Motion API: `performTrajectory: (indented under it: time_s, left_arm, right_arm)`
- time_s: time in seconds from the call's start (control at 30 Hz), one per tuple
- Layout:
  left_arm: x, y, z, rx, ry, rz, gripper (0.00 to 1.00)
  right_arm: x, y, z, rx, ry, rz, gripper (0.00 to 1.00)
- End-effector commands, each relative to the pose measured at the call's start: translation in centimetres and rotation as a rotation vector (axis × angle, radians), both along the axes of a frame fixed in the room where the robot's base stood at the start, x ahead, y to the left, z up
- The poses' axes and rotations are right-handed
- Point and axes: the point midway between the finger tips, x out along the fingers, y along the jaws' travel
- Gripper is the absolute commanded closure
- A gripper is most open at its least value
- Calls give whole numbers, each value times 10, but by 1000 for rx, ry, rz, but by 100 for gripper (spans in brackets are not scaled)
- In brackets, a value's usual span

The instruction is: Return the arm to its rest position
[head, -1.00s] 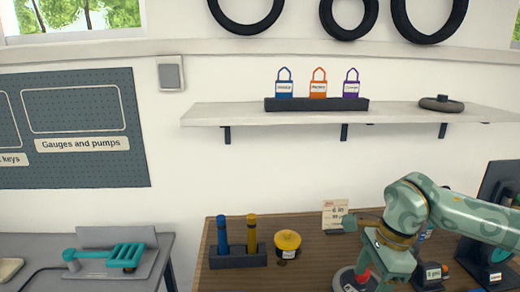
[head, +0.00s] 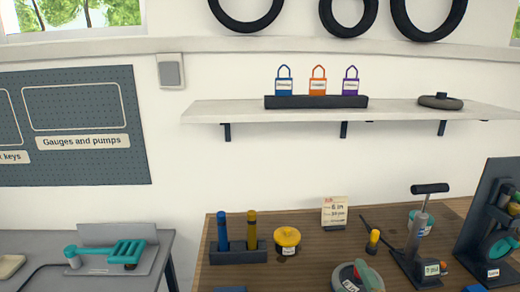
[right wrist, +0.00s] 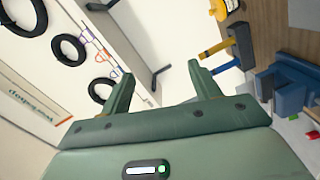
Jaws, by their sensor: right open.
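My right gripper (right wrist: 158,92) shows in the right wrist view, with its two green fingers apart and nothing between them. Past the fingers are the white wall, the shelf underside and, at the right, the wooden bench. My right arm is out of the head view. My left gripper is in neither current view.
The wooden bench (head: 310,243) holds a dark rack with a blue and a yellow cylinder (head: 238,240), a yellow-lidded pot (head: 287,240), a card (head: 334,211), a floor pump (head: 420,235) and a round gauge (head: 355,276). A shelf (head: 215,110) with padlocks hangs above.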

Motion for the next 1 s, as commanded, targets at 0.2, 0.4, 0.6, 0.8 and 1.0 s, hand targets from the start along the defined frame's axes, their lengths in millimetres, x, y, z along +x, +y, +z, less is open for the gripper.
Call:
performTrajectory:
  time_s: [0.2, 0.4, 0.6, 0.8, 1.0]
  left_arm:
    - [0, 0, 0, 0, -1, 0, 100]
    - [1, 0, 0, 0, -1, 0, 100]
    - [1, 0, -4, 0, -1, 0, 100]
    - [0, 0, -10, -1, 1, 0, 100]
    - [-2, 0, -19, -1, 4, 0, 100]
  right_arm:
    - [-73, -75, -97, 182, 435, -324, 38]
    - [-146, -112, -145, 248, 705, -531, 38]
    - [-165, -111, -215, 289, 856, -569, 38]
    - [-173, -92, -317, 356, 972, -534, 38]
    - [-222, -74, -451, 474, 1131, -532, 38]
